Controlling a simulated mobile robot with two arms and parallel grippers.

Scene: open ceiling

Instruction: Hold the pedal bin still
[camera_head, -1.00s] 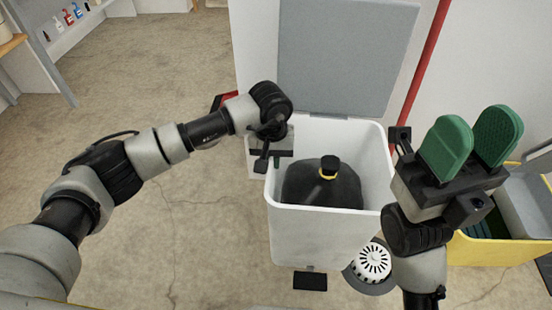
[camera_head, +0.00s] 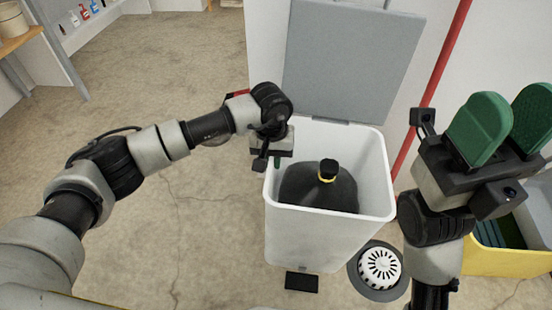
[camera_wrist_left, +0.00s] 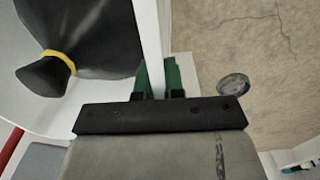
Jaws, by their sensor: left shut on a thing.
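The white pedal bin (camera_head: 325,243) stands upright with its grey lid (camera_head: 345,70) raised against the wall behind. A black bag (camera_head: 315,190) with a yellow tie is inside, and a dark pedal (camera_head: 301,282) shows at the front base. My left gripper (camera_head: 277,162) is shut on the bin's left rim. In the left wrist view its green fingers (camera_wrist_left: 158,78) straddle the white bin wall (camera_wrist_left: 150,30), with the bag (camera_wrist_left: 90,45) on the inner side. My right gripper (camera_head: 508,115) is open and empty, green fingers pointing up, right of the bin.
A round white-grated drain (camera_head: 380,268) is in the floor right of the bin's front. A yellow crate (camera_head: 485,260) stands at lower right, partly hidden by my right arm. A red pipe (camera_head: 430,85) runs along the wall. The floor at left is largely clear.

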